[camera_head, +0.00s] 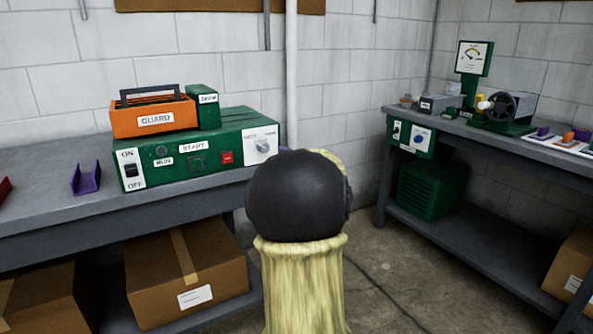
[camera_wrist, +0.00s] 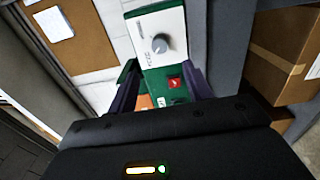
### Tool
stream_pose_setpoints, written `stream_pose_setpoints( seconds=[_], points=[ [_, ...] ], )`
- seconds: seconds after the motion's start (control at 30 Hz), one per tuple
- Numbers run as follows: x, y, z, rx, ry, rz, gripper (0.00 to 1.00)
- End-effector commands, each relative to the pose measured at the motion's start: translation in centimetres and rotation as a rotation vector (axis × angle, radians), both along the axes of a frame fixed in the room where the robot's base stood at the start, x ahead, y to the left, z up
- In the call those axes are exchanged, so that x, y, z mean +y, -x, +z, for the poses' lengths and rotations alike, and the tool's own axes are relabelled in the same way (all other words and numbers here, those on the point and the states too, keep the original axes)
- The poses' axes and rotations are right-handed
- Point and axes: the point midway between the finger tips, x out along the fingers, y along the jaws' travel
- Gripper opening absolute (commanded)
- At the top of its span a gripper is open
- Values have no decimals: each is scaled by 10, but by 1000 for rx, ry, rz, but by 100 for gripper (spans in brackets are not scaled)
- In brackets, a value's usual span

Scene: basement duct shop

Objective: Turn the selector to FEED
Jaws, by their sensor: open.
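A green control box (camera_head: 195,150) on the left bench carries a white plate with a round grey selector knob (camera_head: 263,144) at its right end. In the wrist view the same knob (camera_wrist: 160,43) sits on its white plate beyond my fingers. The small lettering beside it is too small to read, so I cannot tell where it points. My gripper (camera_wrist: 161,82) is open and empty, its fingers apart on either side of the box's red button, with no contact visible at the knob. In the head view my arm hides the gripper.
An orange GUARD piece (camera_head: 152,117) stands on top. A purple bracket (camera_head: 86,179) lies left of the box. The right bench has another panel with a blue knob (camera_head: 421,137). Cardboard boxes (camera_head: 187,275) sit below.

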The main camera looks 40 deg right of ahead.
Motion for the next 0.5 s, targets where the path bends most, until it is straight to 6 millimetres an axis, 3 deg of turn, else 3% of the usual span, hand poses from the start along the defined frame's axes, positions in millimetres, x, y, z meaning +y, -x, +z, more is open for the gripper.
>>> stream_pose_setpoints(
  seconds=[0.2,0.5],
  points=[
    [9,40,1,0,0,-3,50],
    [12,53,0,1,1,0,50]
  ],
)
